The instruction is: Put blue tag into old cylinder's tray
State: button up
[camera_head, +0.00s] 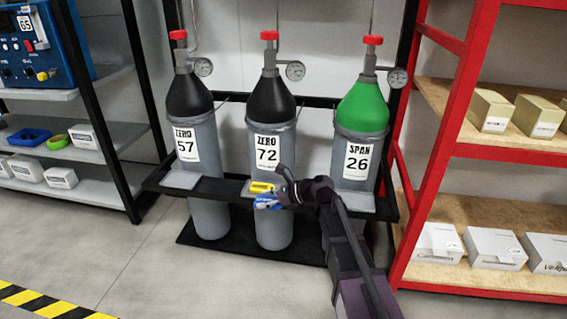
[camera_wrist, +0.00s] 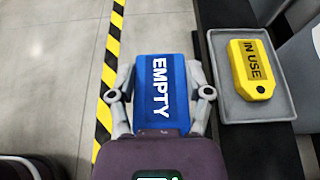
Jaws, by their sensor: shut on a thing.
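My gripper (camera_wrist: 160,105) is shut on the blue tag (camera_wrist: 159,84), which reads EMPTY in the wrist view. In the head view the blue tag (camera_head: 267,202) is held at the front edge of the rack shelf, before the middle cylinder (camera_head: 271,140), marked ZERO 72. A yellow tag (camera_wrist: 250,68) reading IN USE lies in a grey tray (camera_wrist: 226,106) to the right of the blue tag in the wrist view. The yellow tag (camera_head: 261,187) also shows in front of the middle cylinder in the head view. Which cylinder is the old one cannot be told.
A cylinder marked ZERO 57 (camera_head: 190,140) stands at left with an empty-looking tray (camera_head: 181,180). A green-topped cylinder marked SPAN 26 (camera_head: 361,130) stands at right, its tray (camera_head: 355,201) partly hidden by my arm. Shelves flank the rack. Floor in front is clear.

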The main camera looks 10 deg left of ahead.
notch_tip(320, 180, up, 51)
jog(key=p, duration=5)
jog(key=shift+p, duration=0.4)
jog(key=shift+s+f, duration=0.1)
